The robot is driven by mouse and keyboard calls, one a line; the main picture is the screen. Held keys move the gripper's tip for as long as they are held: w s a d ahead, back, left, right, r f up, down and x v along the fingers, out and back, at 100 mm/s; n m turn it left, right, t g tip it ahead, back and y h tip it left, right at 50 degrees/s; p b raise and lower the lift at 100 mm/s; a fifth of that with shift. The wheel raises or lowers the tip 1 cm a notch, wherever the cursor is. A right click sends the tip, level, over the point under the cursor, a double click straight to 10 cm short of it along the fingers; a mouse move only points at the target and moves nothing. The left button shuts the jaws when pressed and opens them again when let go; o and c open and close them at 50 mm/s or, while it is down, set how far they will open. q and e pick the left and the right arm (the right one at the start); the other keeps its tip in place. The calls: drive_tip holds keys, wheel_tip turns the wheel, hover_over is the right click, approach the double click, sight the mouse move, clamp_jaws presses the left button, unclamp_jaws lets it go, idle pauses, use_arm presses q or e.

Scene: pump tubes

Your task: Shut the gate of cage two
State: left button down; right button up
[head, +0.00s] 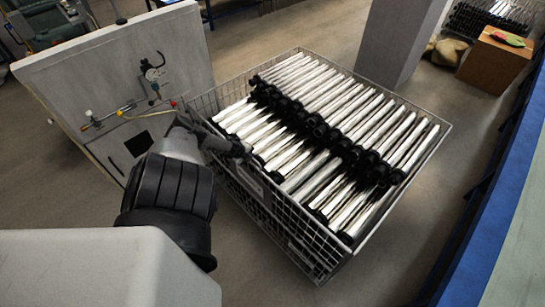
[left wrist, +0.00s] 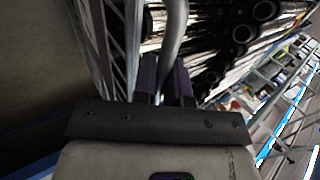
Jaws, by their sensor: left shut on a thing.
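A wire cage (head: 300,240) full of metal tubes with black ends stands on the floor in the middle of the head view. Its near left mesh side bears a grey plate (head: 250,183) and looks like the gate. My left gripper (head: 240,149) is at the top of that side. In the left wrist view, the gripper (left wrist: 165,85) is shut on a smooth grey bar (left wrist: 174,35), which looks like the gate's rail. Wire mesh (left wrist: 115,45) runs left of the fingers. My arm hides part of this side, and I cannot tell how far the gate is closed. My right gripper is not in view.
A white panel (head: 100,75) with fittings stands close left of the cage. A grey pillar (head: 395,40) rises behind it. A brown box (head: 495,62) stands at the back right, and a blue edge (head: 500,210) runs along the right. Floor in front is clear.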

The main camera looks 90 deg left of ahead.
use_arm(q)
drive_tip(key=shift+w+a, duration=0.1)
drive_tip(key=shift+a, duration=0.05)
drive_tip(key=c, duration=1.2)
unclamp_jaws()
drive_tip(key=shift+w, duration=0.15)
drive_tip(key=shift+r, duration=0.15)
drive_tip(key=shift+s+r+p, duration=0.2)
drive_tip(key=shift+p, duration=0.1)
drive_tip(key=shift+p+v, duration=2.7)
drive_tip(key=shift+v, duration=3.85)
drive_tip(key=shift+f, duration=0.1)
